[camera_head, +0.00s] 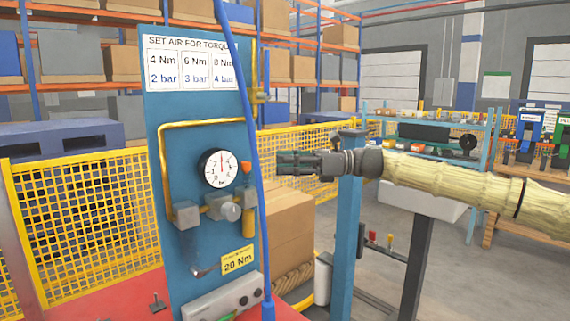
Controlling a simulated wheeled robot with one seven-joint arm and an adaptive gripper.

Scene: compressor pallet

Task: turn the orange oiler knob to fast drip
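A blue upright panel (205,110) carries a yellow air line, a round dial gauge (217,168) and a row of fittings. A small orange-red knob (246,165) sits near the panel's right edge, right of the gauge. Below it is an orange-yellow cylinder (249,224), partly crossed by a blue hose. I cannot tell for sure which of these is the oiler knob, and no setting mark is readable. My gripper (282,162) is right of the panel, pointing left towards it, apart from the knob in the picture. Its fingers are dark and seen side-on; their opening is unclear.
The blue hose (254,150) hangs down the panel's right side, between knob and gripper in the picture. A grey knob (231,211) is on the fittings. A control box (225,300) is at the panel's foot. A blue post (347,240) stands beneath my arm.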

